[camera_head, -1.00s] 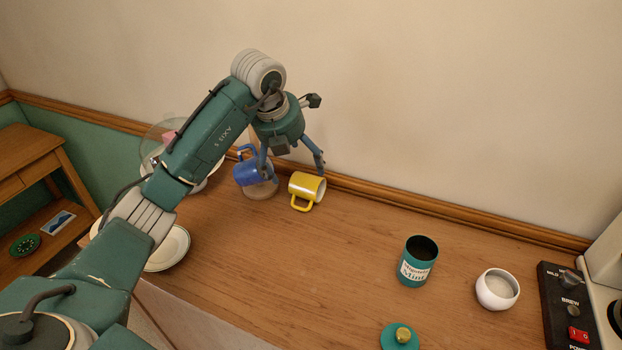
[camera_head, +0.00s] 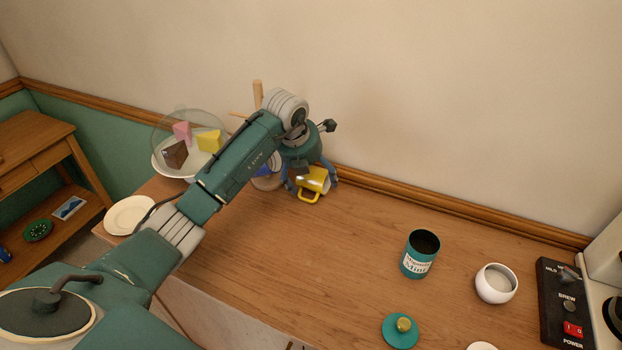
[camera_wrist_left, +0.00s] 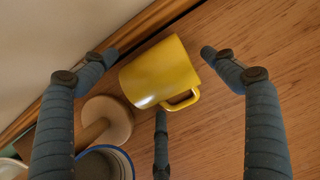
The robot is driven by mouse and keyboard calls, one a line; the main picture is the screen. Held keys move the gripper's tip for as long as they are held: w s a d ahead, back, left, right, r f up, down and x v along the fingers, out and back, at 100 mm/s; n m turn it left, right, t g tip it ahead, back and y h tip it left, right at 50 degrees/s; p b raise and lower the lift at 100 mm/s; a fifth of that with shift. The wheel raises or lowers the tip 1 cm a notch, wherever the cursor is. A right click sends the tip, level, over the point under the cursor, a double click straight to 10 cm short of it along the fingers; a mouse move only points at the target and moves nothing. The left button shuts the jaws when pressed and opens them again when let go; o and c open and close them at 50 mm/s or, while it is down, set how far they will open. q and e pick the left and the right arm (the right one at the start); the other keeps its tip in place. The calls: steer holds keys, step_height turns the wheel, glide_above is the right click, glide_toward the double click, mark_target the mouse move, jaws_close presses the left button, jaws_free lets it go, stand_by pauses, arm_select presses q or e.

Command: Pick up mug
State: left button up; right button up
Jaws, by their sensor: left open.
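A yellow mug (camera_head: 316,178) lies on its side on the wooden counter near the wall, its handle toward the front. My left gripper (camera_head: 312,185) is directly over it, open, with fingers on either side of the mug. In the left wrist view, the yellow mug (camera_wrist_left: 158,72) lies between the spread fingers, its handle at the lower right; I cannot tell whether any finger touches it. My right gripper is not in view.
A wooden mug stand (camera_wrist_left: 104,124) is close beside the yellow mug. A cake stand with a clear cover (camera_head: 188,140) and a white plate (camera_head: 128,214) are at left. A teal tin (camera_head: 420,256), its lid (camera_head: 400,332) and a white bowl (camera_head: 496,284) stand right. Mid-counter is clear.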

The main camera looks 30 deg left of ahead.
mark_target(312, 172)
arm_select(q)
steer(key=c, duration=1.6)
steer(key=shift+r, duration=0.1)
steer(key=shift+r, duration=0.4)
step_height(312, 172, up, 19)
steer(key=b, duration=0.3)
